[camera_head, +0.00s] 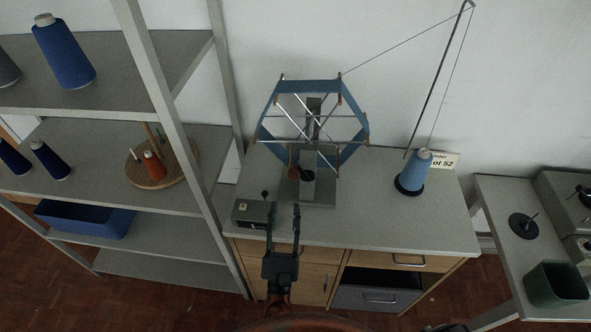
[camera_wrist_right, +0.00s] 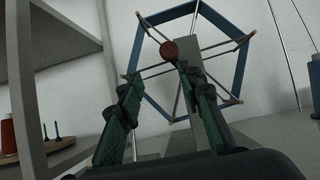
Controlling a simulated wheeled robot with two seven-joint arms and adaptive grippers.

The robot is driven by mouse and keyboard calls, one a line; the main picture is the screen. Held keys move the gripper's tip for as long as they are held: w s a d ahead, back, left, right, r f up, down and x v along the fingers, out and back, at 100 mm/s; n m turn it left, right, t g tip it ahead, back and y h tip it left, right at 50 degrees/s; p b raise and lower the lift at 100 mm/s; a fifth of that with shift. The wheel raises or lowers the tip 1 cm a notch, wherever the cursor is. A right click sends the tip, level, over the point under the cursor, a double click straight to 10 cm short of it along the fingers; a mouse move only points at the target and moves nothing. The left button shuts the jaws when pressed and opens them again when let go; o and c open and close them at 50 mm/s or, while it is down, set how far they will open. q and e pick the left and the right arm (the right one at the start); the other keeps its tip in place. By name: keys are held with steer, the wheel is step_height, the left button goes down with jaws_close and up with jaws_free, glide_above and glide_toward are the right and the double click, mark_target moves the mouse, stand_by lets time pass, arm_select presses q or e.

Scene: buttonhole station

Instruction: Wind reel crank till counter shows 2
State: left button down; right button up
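The reel (camera_head: 313,112) is a blue six-sided frame with crossed spokes, standing on the cabinet top; it also shows in the right wrist view (camera_wrist_right: 137,52). Its crank has a reddish-brown round knob (camera_head: 294,171), seen in the right wrist view (camera_wrist_right: 169,49) beyond the fingertips. The counter seems to be the small grey box (camera_head: 252,211) with a tiny yellowish window; its number is too small to read. My right gripper (camera_head: 283,208) is open and empty, in front of the reel and below the knob, apart from it; its green-padded fingers (camera_wrist_right: 162,85) are spread. My left gripper is not in view.
A blue yarn cone (camera_head: 417,171) stands on the cabinet top (camera_head: 390,223) at right, its thread running over a tall bent rod (camera_head: 437,85) to the reel. A shelf rack (camera_head: 172,80) with cones stands close at left. A side table (camera_head: 497,215) holds a green bin (camera_head: 556,285).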

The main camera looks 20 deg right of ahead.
mark_target(294, 179)
steer(key=shift+o, duration=0.5)
steer(key=shift+n+g+y, duration=0.5)
steer(key=shift+n+y, duration=0.2)
steer(key=shift+y, duration=0.2)
steer(key=d+r+p, duration=0.1)
steer(key=p, duration=0.2)
steer(key=d+r+p, duration=0.1)
steer(key=r+p, duration=0.1)
steer(key=p, duration=0.1)
steer(key=shift+w+d+r, duration=0.15)
steer(key=shift+d+r, duration=0.05)
steer(key=shift+r, duration=0.1)
steer(key=shift+y, duration=0.3)
steer(key=shift+f+p+x, duration=0.15)
steer(key=shift+p+x, duration=0.6)
steer(key=shift+x, duration=1.2)
steer(key=shift+f+p+x, duration=0.1)
steer(key=shift+p+x, duration=0.65)
steer(key=shift+x, duration=1.25)
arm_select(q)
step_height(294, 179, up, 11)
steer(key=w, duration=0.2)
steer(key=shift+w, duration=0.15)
arm_select(e)
steer(key=shift+d, duration=0.15)
jaws_close()
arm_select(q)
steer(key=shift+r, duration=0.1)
